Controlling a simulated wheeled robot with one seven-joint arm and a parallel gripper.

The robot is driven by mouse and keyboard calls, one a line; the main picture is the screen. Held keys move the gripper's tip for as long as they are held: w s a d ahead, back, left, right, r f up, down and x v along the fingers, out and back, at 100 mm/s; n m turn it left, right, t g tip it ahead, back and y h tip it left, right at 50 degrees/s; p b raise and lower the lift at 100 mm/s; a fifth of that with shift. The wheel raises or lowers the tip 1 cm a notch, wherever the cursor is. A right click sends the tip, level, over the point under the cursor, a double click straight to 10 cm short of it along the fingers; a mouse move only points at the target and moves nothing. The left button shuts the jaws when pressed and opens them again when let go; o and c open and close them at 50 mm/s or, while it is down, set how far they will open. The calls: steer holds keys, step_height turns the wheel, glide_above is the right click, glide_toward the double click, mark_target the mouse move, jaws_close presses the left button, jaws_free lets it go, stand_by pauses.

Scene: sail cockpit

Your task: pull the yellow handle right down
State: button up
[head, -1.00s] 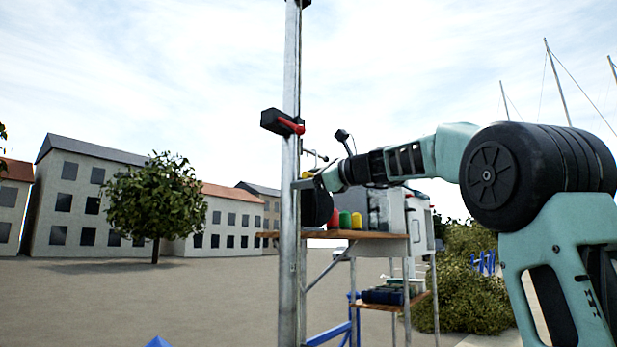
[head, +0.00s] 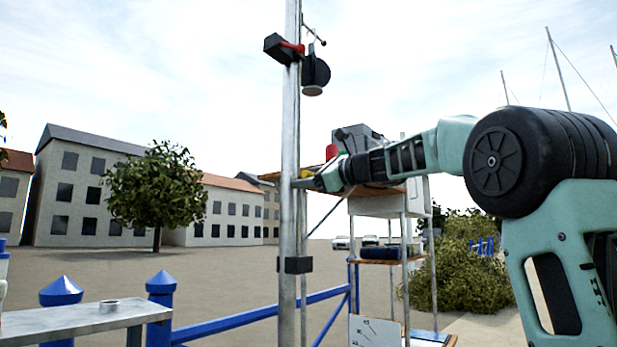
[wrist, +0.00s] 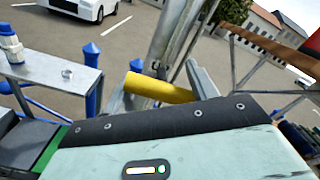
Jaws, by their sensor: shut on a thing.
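The yellow handle (wrist: 165,88) is a short yellow bar lying across the wrist view, between the two grey fingers of my gripper (wrist: 158,86). My gripper is shut on it. In the head view my gripper (head: 308,182) is at the metal pole (head: 290,130), well below a black box with a red lever (head: 292,47). The handle is mostly hidden by my gripper there. A black rounded body (head: 315,70) hangs beside the pole, close below the box. A dark collar (head: 295,265) sits on the pole below my gripper.
A wooden shelf rack (head: 385,262) stands right of the pole, with a red object (head: 331,151) on it. A grey bench (head: 90,318) and a blue fence (head: 250,318) are at lower left. Open paving lies behind.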

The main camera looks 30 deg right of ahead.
steer(key=shift+f, duration=0.55)
steer(key=shift+w+f, duration=0.1)
steer(key=o, duration=1.2)
steer(key=shift+c, duration=0.2)
steer(key=shift+d, duration=0.1)
steer(key=shift+s+d+b, duration=0.15)
steer(key=shift+s+b, duration=0.15)
steer(key=shift+s, duration=0.15)
steer(key=b+v, duration=0.2)
steer(key=v, duration=1.4)
steer(key=shift+s+r+b, duration=0.35)
steer(key=shift+s, duration=0.1)
